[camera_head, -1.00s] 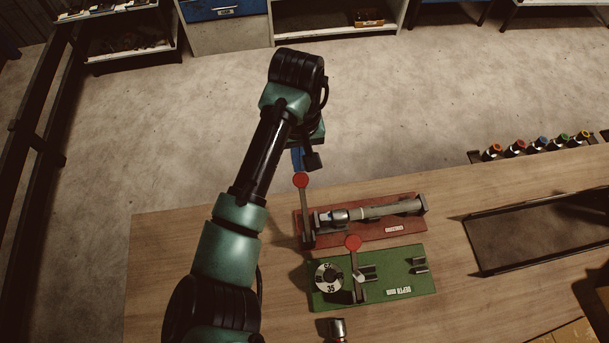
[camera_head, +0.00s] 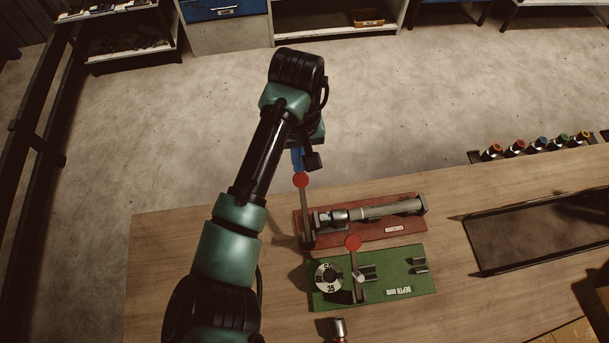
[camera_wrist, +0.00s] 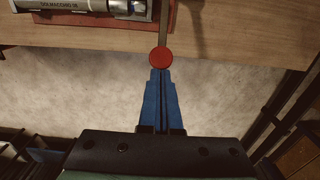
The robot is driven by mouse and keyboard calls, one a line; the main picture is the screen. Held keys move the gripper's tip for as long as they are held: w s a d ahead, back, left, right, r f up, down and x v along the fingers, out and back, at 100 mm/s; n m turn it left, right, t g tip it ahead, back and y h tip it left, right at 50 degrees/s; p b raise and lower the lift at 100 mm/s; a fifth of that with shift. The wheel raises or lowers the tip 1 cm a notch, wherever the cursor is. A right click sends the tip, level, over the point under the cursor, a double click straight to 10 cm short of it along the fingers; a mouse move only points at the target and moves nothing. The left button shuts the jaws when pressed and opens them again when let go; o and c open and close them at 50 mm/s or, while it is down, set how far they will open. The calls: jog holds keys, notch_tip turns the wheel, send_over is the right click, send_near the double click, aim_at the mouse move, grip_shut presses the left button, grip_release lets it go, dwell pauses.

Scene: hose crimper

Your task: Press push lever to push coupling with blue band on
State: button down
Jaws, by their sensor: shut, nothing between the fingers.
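The push lever is a grey bar with a round red knob (camera_head: 300,180), standing at the left end of the red fixture (camera_head: 385,237). The knob also shows in the wrist view (camera_wrist: 161,58). My gripper's blue fingers (camera_wrist: 160,75) are shut and empty, with their tips right at the knob; I cannot tell whether they touch it. In the head view my gripper (camera_head: 297,160) is partly hidden by my wrist. A grey hose (camera_head: 385,210) lies in the red fixture with a metal coupling (camera_head: 336,216) at its left end, near the lever. A little blue shows at the coupling.
A green fixture (camera_head: 415,262) with its own red-knobbed lever (camera_head: 353,242) and a dial (camera_head: 328,277) stands in front. Another coupling (camera_head: 337,328) stands at the near edge. Several colour-banded couplings (camera_head: 541,143) stand at right, behind a dark tray (camera_head: 480,255).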

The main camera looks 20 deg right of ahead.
aim_at(300, 175)
dwell(0.5)
jog(key=shift+s+f+b, duration=0.1)
jog(key=shift+f+b, duration=1.85)
jog(key=shift+f, duration=1.95)
notch_tip(300, 175, up, 13)
jog(key=p, duration=1.3)
jog(key=shift+r, duration=0.2)
